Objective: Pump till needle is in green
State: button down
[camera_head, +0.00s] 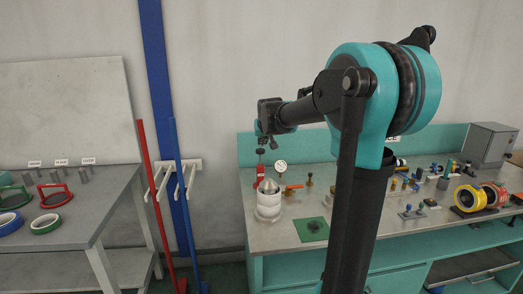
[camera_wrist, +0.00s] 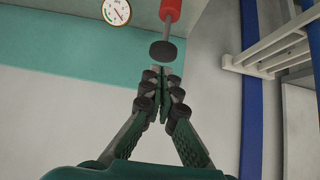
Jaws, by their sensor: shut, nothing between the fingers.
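The pump has a red body (camera_head: 261,178) at the bench's left end, with a thin rod and a black round knob on top. In the wrist view the red body (camera_wrist: 170,9), grey rod and black knob (camera_wrist: 163,50) show close up. My gripper (camera_wrist: 161,73) is shut and empty, its fingertips close to the knob; I cannot tell whether they touch it. In the head view my gripper (camera_head: 262,141) is above the pump, partly hidden by its own wrist. A round white gauge (camera_head: 281,167) stands beside the pump. It also shows in the wrist view (camera_wrist: 117,12); its needle is too small to read surely.
A white canister (camera_head: 268,205) stands in front of the pump, with an orange-handled valve (camera_head: 293,187) to its right. A green plate (camera_head: 312,229) lies on the teal bench. Red and blue poles (camera_head: 160,200) lean left of the bench. A grey table (camera_head: 95,215) holds tape rolls.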

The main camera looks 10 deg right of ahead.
jog(key=v, duration=0.6)
dwell(0.8)
notch_tip(320, 180, up, 5)
jog(key=shift+s+a+f, duration=0.1)
jog(key=shift+a+f, duration=0.05)
jog(key=shift+f, duration=0.05)
dwell(0.3)
send_over(261, 151)
notch_tip(261, 151, down, 7)
notch_tip(261, 151, down, 3)
jog(key=shift+r, duration=0.1)
jog(key=shift+f, duration=0.65)
